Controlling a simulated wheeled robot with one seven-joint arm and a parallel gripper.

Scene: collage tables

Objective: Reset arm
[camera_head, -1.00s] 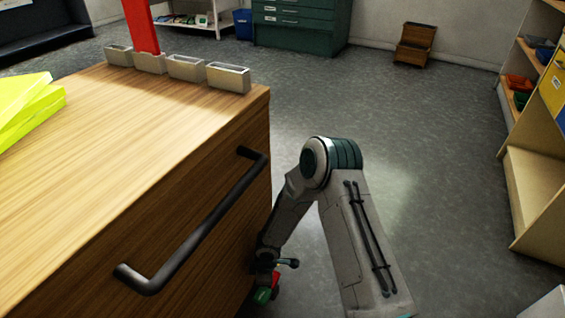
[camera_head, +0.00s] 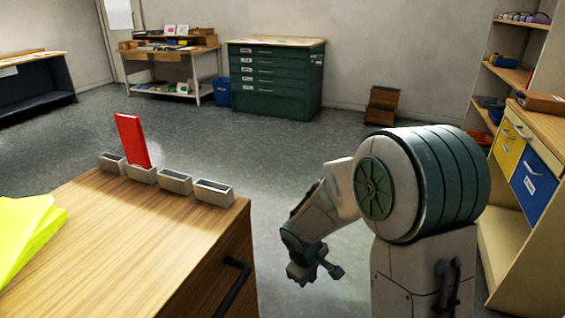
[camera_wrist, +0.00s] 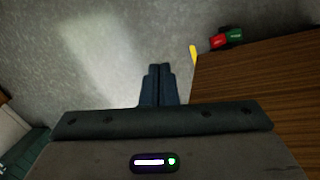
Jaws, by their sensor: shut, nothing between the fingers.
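My arm rises at the right of the head view, its large elbow joint close to the camera. Its wrist end hangs over the open floor, just right of the wooden table (camera_head: 150,235). The fingertips are not clear in the head view. In the wrist view my gripper (camera_wrist: 158,70) has its two dark fingers together with nothing between them. The fingers point over bare grey floor, beside the table's wood-grain surface (camera_wrist: 265,80), apart from it.
Several small grey holders (camera_head: 174,181) line the table's far edge; a red upright piece (camera_head: 132,140) stands in one. Yellow-green sheets (camera_head: 30,235) lie at left. A dark handle (camera_head: 232,285) juts from the table's side. Shelving (camera_head: 520,170) stands right. Floor (camera_head: 260,165) beyond is clear.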

